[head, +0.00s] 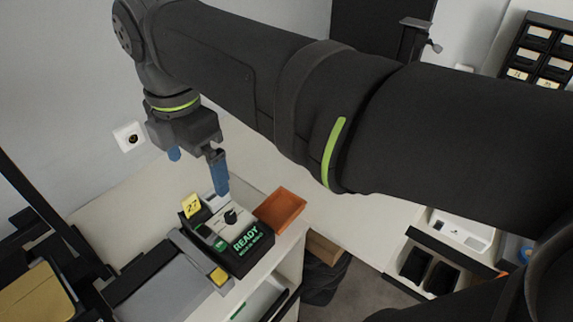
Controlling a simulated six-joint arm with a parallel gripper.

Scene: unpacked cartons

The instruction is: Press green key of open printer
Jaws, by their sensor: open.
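The printer (262,250) is a dark box with a light top panel, standing on a pale counter at the lower left of the head view. Its front display reads READY in green letters. A black knob (230,216) sits on the panel. A small green patch (220,245) shows on the panel left of the display; it is too small to tell whether it is the green key. My gripper (197,166) has blue fingertips spread apart, with nothing between them. It hangs above the back of the printer; the exact gap cannot be told.
An orange tray (280,209) stands right of the printer. A yellow tag (191,205) stands at its back left. A grey flat unit (165,287) with a yellow piece (218,276) lies to the left. A wall socket (129,137) is behind. My arm covers much of the right side.

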